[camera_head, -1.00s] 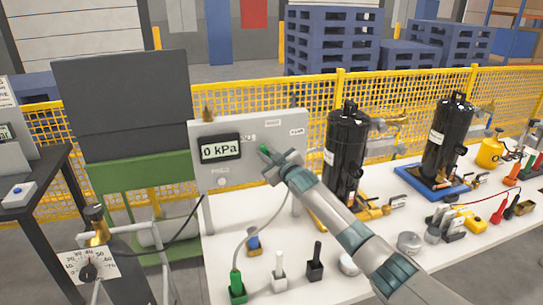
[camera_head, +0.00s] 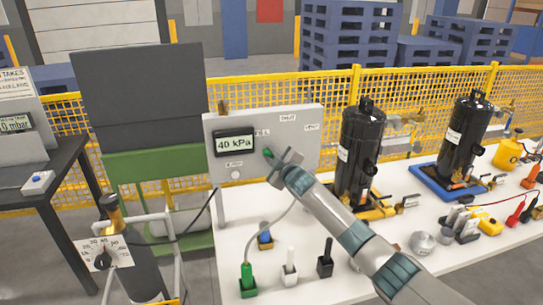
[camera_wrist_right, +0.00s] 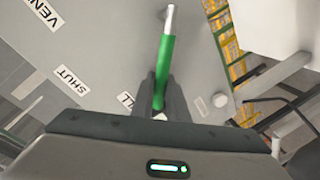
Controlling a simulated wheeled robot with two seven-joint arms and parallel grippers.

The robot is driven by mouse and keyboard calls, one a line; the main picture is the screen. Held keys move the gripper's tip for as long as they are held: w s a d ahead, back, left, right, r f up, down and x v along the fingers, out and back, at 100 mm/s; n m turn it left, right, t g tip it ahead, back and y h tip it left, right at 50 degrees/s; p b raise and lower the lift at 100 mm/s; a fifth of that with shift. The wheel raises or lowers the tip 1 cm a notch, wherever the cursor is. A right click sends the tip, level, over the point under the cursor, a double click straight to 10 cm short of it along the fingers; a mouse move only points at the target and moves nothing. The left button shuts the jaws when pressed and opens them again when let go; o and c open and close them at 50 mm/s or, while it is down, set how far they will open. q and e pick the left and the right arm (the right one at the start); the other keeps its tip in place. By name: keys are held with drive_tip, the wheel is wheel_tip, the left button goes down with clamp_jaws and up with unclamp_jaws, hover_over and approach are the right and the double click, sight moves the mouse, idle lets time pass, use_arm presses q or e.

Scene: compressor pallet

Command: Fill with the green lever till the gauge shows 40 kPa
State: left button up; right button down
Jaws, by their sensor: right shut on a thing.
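The grey panel (camera_head: 300,125) stands at the back of the white table. Its gauge display (camera_head: 235,143) reads 40 kPa. The green lever (camera_head: 267,153) shows at the panel's front, beside the gauge. My right gripper (camera_head: 275,162) is at the lever. In the right wrist view my right gripper (camera_wrist_right: 160,98) is shut on the green lever (camera_wrist_right: 165,70), whose metal end points up in that picture. Labels reading SHUT (camera_wrist_right: 73,81) and VENT (camera_wrist_right: 45,12) show on the panel, and the fill label is partly hidden by the gripper. My left gripper is not in view.
Two black compressors (camera_head: 360,150) stand on the table to the right. Green, white and black tools (camera_head: 247,278) sit along the table's front. A yellow mesh fence runs behind.

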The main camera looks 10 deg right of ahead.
drive_tip(key=shift+f, duration=0.1)
drive_tip(key=c, duration=1.7)
unclamp_jaws()
drive_tip(key=shift+c, duration=0.2)
drive_tip(key=shift+s, duration=0.15)
drive_tip(key=b+v, duration=0.4)
drive_tip(key=v, duration=1.3)
drive_tip(key=shift+s, duration=0.1)
